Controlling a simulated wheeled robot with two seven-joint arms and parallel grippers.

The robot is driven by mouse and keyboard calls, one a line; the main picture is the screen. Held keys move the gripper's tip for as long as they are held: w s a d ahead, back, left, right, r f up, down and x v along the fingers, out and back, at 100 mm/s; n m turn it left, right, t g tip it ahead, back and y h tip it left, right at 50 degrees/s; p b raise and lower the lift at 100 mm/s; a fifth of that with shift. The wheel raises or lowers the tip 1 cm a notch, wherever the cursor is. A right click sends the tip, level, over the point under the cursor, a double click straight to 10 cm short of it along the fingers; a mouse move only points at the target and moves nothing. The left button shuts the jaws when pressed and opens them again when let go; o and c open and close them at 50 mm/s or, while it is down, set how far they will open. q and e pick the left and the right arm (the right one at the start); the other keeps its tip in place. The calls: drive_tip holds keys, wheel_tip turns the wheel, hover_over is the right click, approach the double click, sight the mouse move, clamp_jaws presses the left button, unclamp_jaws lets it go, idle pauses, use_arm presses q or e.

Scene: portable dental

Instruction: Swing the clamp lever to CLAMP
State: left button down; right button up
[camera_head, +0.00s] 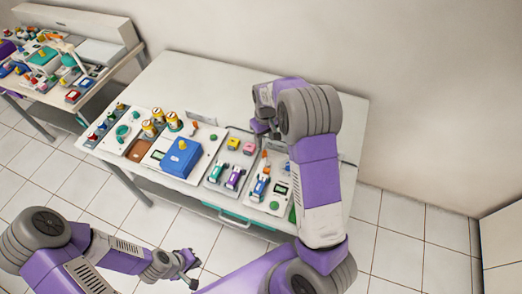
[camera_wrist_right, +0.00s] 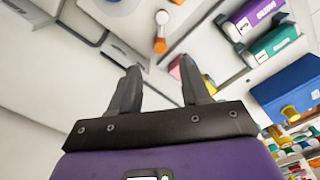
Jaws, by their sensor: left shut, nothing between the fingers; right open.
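A lever with an orange end (camera_wrist_right: 160,44) and a pale cap stands on a light panel in the right wrist view. I take it for the clamp lever; its labels cannot be read. A small orange part shows near my right gripper in the head view (camera_head: 265,155), probably the same lever. My right gripper (camera_wrist_right: 161,76) is open and empty, with the lever ahead of and apart from its fingers. In the head view the right gripper (camera_head: 265,130) hangs over the table's right half, partly hidden by its arm. My left gripper (camera_head: 191,281) is shut and empty, in front of the table.
Green (camera_head: 217,172) and purple (camera_head: 235,178) handpieces lie left of the lever's panel. Pink and yellow blocks (camera_head: 233,144) sit behind them. A blue box (camera_head: 181,157) and several yellow-topped jars (camera_head: 174,121) stand further left. The table's back (camera_head: 200,80) is clear. Another cluttered table stands far left.

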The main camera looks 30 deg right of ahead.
sight(265, 152)
drive_tip(key=shift+w+f, duration=0.25)
drive_tip(key=shift+f, duration=0.35)
drive_tip(key=shift+s+f+b, duration=0.15)
drive_tip(key=shift+f+b, duration=0.45)
drive_tip(key=shift+f, duration=3)
clamp_jaws()
